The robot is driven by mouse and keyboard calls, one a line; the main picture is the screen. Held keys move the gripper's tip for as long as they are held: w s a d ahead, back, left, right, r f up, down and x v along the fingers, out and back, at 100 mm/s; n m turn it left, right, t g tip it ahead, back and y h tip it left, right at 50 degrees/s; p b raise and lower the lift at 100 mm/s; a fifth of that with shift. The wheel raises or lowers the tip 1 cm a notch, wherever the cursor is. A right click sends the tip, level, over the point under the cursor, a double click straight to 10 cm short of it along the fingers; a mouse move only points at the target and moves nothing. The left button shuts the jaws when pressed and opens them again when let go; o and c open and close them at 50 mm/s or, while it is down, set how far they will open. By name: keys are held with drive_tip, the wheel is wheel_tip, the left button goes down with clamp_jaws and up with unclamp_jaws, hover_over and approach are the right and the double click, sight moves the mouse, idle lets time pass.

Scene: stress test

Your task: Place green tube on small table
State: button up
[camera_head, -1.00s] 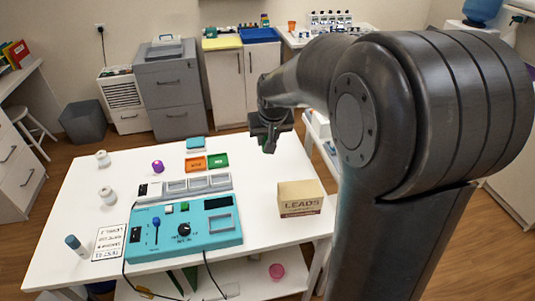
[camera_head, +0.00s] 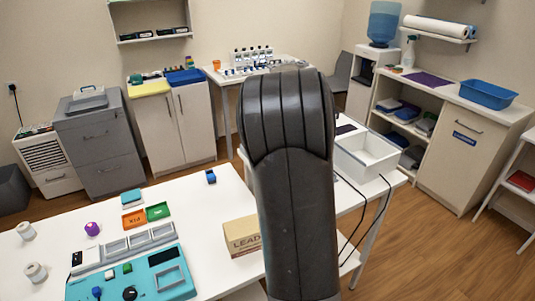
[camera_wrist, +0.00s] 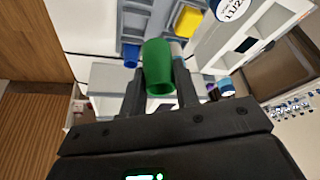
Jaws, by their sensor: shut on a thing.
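The green tube (camera_wrist: 158,66) is between the two fingers of my gripper (camera_wrist: 157,90) in the wrist view. My gripper is shut on it and holds it with one open end facing the camera. In the head view my own arm hides the gripper and the tube. A small white side table (camera_head: 398,180) stands just right of my arm, partly hidden by it, with a white open bin (camera_head: 366,160) on top. I cannot tell for sure whether this is the small table named in the task.
The wrist view shows a grey compartment tray (camera_wrist: 134,22), a yellow block (camera_wrist: 188,20) and a blue cylinder (camera_wrist: 131,54) near the tube. In the head view, a large white table (camera_head: 190,215) holds a teal device (camera_head: 140,275) and a LEADS box (camera_head: 243,236). Dark cables hang by the side table.

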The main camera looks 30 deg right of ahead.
drive_tip(key=s+d+m, duration=0.2)
drive_tip(key=d, duration=0.3)
drive_tip(key=shift+g, duration=0.3)
drive_tip(key=shift+w+f, duration=0.2)
drive_tip(key=shift+f, duration=5.55)
drive_tip(key=shift+f, duration=0.2)
drive_tip(key=o, duration=1.1)
drive_tip(key=shift+c, duration=0.2)
drive_tip(key=shift+o, duration=0.3)
drive_tip(key=shift+s, duration=0.1)
drive_tip(key=shift+f, duration=0.1)
drive_tip(key=shift+s, duration=0.1)
